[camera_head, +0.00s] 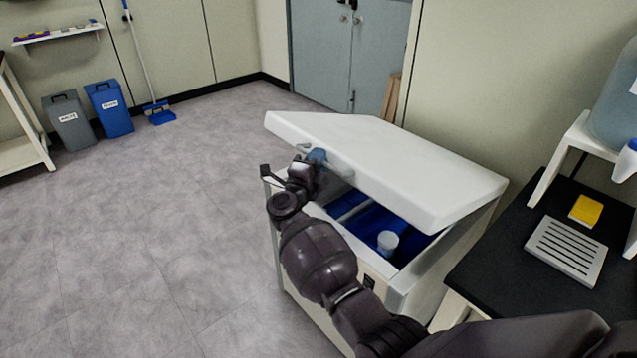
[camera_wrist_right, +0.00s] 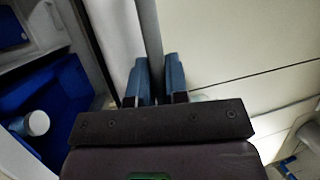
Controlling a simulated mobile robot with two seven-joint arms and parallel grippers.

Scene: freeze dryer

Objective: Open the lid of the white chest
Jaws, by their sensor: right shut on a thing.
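The white chest (camera_head: 417,291) stands at the right, beside the black-topped table. Its white lid (camera_head: 400,165) is raised partway and tilted, with the front edge up and a gap showing the blue interior (camera_head: 356,212). A white cup-like container (camera_head: 388,242) is inside, and it also shows in the right wrist view (camera_wrist_right: 37,123). My right gripper (camera_head: 318,158) is at the lid's front edge. In the right wrist view its blue fingers (camera_wrist_right: 158,80) are shut on a grey bar, which looks like the lid handle (camera_wrist_right: 150,40). My left gripper is not in view.
A black-topped table (camera_head: 540,240) with a slatted white rack (camera_head: 566,250) and a yellow sponge (camera_head: 586,210) is close at right. A grey bin (camera_head: 68,120) and a blue bin (camera_head: 109,108) stand far left. The floor left of the chest is clear.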

